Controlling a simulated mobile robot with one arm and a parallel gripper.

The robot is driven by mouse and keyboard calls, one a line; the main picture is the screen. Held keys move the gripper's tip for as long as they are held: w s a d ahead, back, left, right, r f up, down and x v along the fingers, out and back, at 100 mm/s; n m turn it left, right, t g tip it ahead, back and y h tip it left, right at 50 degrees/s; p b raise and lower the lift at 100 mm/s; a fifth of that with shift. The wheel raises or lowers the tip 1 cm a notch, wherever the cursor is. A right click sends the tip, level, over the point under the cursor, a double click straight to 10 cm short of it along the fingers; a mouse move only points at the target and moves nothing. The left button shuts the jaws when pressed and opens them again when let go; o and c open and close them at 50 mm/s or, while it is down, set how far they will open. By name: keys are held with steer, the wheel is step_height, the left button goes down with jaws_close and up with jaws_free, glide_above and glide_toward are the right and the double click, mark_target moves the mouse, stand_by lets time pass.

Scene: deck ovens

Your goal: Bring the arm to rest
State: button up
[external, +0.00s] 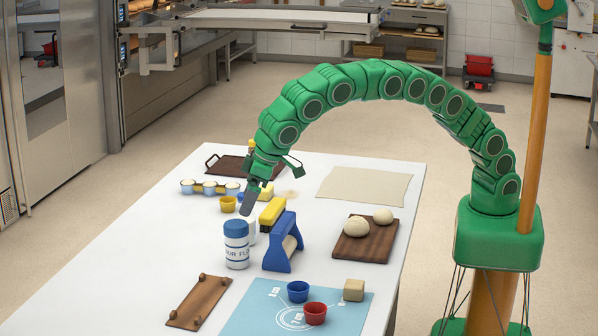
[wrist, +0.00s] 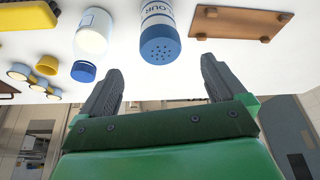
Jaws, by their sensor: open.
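My arm arches over the white table (external: 160,225) from the right in the external view. My gripper (external: 254,192) hangs above the table near its middle. In the wrist view my gripper (wrist: 160,72) has its two dark fingers spread well apart with nothing between them. A flour shaker (external: 236,250) with a blue lid stands on the table near the gripper. The shaker also shows beyond the fingers in the wrist view (wrist: 158,38). A white bottle (wrist: 93,32) is beside it there, with a blue cap (wrist: 84,71). I see no contact with the fingers.
A blue stand (external: 279,252) with a roller is near the shaker. A wooden board (external: 365,249) with two dough balls lies right. Blue (external: 298,290) and red (external: 315,313) cups and a beige block (external: 354,289) are in front. A pale sheet (external: 365,187) lies behind.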

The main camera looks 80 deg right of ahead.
steer(key=shift+d, duration=0.1)
steer(key=s+d+r+m+h, duration=0.1)
steer(key=d+r, duration=0.2)
steer(key=d, duration=0.7)
steer(key=s+d+r+g, duration=0.1)
steer(key=s+d+r, duration=0.15)
steer(key=d, duration=0.75)
steer(key=s+d+r+m+h, duration=0.1)
steer(key=d+r, duration=0.2)
steer(key=d, duration=0.7)
steer(key=s+d+r+g, duration=0.1)
steer(key=s+d, duration=0.6)
steer(key=d, duration=0.3)
steer(key=s+d+g, duration=0.2)
steer(key=s+d, duration=0.9)
steer(key=s, duration=0.5)
steer(key=s+d+f+g, duration=0.1)
steer(key=s+d+f, duration=0.1)
steer(key=s, duration=0.7)
steer(key=s+d+f+g+y, duration=0.1)
steer(key=s+d+f, duration=0.1)
steer(key=s+f, duration=0.3)
steer(key=s, duration=0.3)
steer(key=shift+s+f+m, duration=0.15)
steer(key=shift+s+m, duration=0.15)
steer(key=shift+s, duration=0.1)
